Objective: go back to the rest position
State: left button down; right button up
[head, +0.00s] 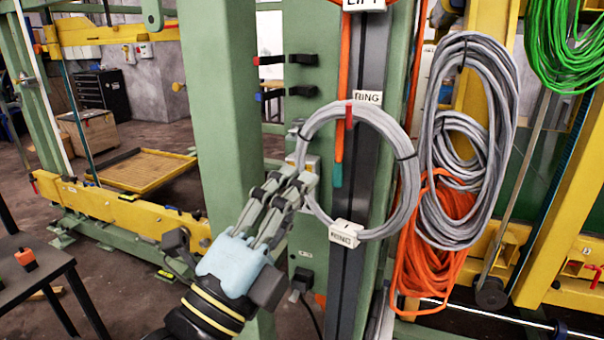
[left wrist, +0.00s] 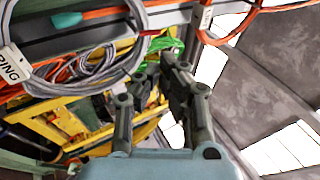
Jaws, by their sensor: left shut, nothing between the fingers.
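My left gripper (head: 290,184) is shut and empty, just left of a grey cable ring (head: 412,190). The ring hangs on a green and dark upright, under a white "RING" label (head: 367,97). A red piece (head: 348,117) shows at the ring's top. A second white tag (head: 346,233) sits at its lower edge. In the left wrist view, my gripper's fingers (left wrist: 162,72) point away from the camera with nothing held. The grey ring (left wrist: 75,90) shows there to their left. From the head view I cannot tell whether the fingertips touch the ring. My right gripper is not in view.
Grey cable coils (head: 505,130) and an orange coil (head: 415,275) hang right of the upright. A green coil (head: 570,60) hangs at top right. A dark table (head: 25,290) stands at lower left. A yellow frame (head: 110,208) crosses behind my arm.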

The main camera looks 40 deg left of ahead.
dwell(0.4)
pick_arm(q)
jog(key=w+f+g+h+b, duration=0.15)
jog(key=f+b, duration=0.25)
jog(key=f, duration=0.8)
jog(key=w+f+g+y+b, duration=0.15)
jog(key=f+b, duration=0.25)
jog(key=f, duration=0.7)
jog(key=s+a+f+n+g+b, duration=0.1)
jog(key=s+f+n+g+b, duration=0.2)
jog(key=f, duration=1)
jog(key=s+a+f+n+g+b, duration=0.15)
jog(key=f+g, duration=0.25)
jog(key=f, duration=0.9)
jog(key=s+a+f+n+g+b, duration=0.1)
jog(key=s+a+f+n+g, duration=0.2)
jog(key=s+f, duration=0.6)
jog(key=s+a+f+n+g+b, duration=0.1)
jog(key=s+f+n+g, duration=0.4)
jog(key=f, duration=0.6)
jog(key=s+a+f+n+g, duration=0.1)
jog(key=s+f+n+g, duration=0.1)
jog(key=s, duration=0.7)
jog(key=s+f+n+g, duration=0.3)
jog(key=s+f+n, duration=0.1)
jog(key=s, duration=0.6)
jog(key=shift+a+f+b, duration=0.25)
jog(key=shift+a+b, duration=0.05)
jog(key=shift+a, duration=0.1)
